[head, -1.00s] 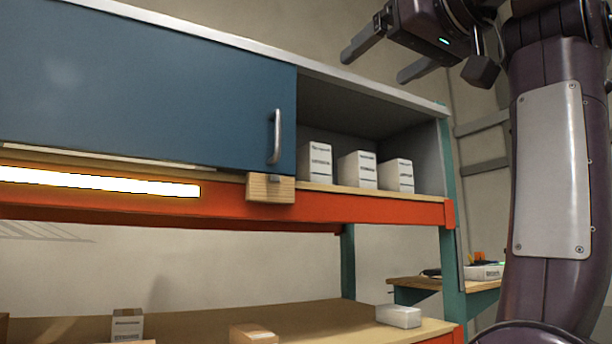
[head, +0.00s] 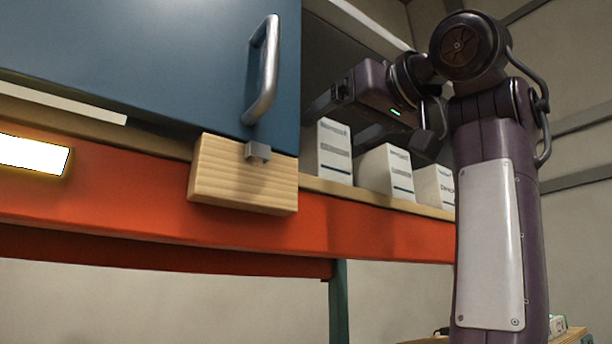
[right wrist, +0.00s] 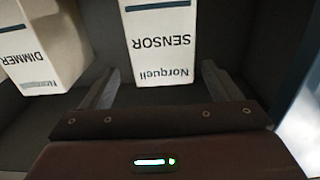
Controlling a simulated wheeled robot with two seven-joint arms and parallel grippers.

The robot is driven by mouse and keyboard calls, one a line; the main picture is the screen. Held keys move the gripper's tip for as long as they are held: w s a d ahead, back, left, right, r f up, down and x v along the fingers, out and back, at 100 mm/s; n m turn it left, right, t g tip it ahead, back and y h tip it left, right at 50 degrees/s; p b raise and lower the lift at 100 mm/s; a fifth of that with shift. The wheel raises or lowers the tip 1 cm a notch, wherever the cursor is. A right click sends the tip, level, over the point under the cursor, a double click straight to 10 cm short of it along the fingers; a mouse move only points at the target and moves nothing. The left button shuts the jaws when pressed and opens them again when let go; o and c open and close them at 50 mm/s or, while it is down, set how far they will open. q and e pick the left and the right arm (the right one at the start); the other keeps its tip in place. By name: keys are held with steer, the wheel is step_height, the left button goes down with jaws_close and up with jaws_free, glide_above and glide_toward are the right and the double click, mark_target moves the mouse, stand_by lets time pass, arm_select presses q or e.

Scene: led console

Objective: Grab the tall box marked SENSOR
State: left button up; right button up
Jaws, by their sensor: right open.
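The white SENSOR box (right wrist: 160,45) stands in the middle of the right wrist view, its lettering upside down there. It appears to be the leftmost box (head: 334,152) on the shelf in the head view, where its label is too small to read. My right gripper (right wrist: 158,76) is open, with one finger to each side of the box's near end and visible gaps between. In the head view my right gripper (head: 336,124) reaches into the open shelf bay above and in front of the boxes. My left gripper is in neither view.
A white DIMMER box (right wrist: 42,48) stands close beside it in the wrist view. The head view shows two other white boxes (head: 386,170) (head: 434,185) to its right. The blue door (head: 130,55) with its handle (head: 262,70) borders the bay on the left. A wooden block (head: 240,178) sits below.

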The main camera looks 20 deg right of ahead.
steer(key=shift+w+a+r+p, duration=0.25)
steer(key=shift+w+a+p, duration=0.1)
steer(key=shift+w+p, duration=0.25)
steer(key=p+x, duration=0.4)
steer(key=x, duration=0.1)
steer(key=shift+w+f, duration=0.1)
steer(key=shift+w, duration=0.05)
steer(key=shift+w+a+f, duration=0.1)
steer(key=shift+w, duration=0.05)
steer(key=shift+s, duration=0.25)
steer(key=shift+c, duration=0.6)
steer(key=shift+w, duration=0.1)
steer(key=c, duration=1)
steer(key=shift+c, duration=0.6)
